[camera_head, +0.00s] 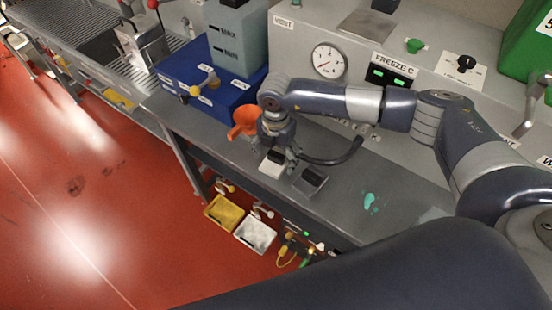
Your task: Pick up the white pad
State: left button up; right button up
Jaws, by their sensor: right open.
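The white pad (270,169) is a small pale block with a dark patch at its top, on the grey bench near its front edge. My right gripper (279,156) points down just above and behind it, fingers apart. The fingers partly cover the pad's far side, and I cannot tell whether they touch it. My left gripper is not in view.
A grey block with a dark top (310,181) stands just right of the pad. An orange funnel (244,122) is close on the left. A blue box (207,88) and a gauge panel (329,61) stand behind. A teal spill (370,202) lies to the right.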

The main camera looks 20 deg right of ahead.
aim_at(276, 155)
jog(key=c, duration=1.2)
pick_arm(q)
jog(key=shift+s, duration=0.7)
pick_arm(e)
jog(key=shift+o, duration=0.2)
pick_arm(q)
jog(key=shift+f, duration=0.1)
pick_arm(e)
jog(key=shift+r, duration=0.15)
jog(key=shift+r, duration=0.35)
notch_tip(276, 155, up, 8)
jog(key=b, duration=0.3)
jog(key=shift+r, duration=0.2)
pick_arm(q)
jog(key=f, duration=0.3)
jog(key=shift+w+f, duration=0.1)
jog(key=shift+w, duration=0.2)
pick_arm(e)
jog(key=shift+r, duration=0.4)
jog(key=shift+o, duration=0.6)
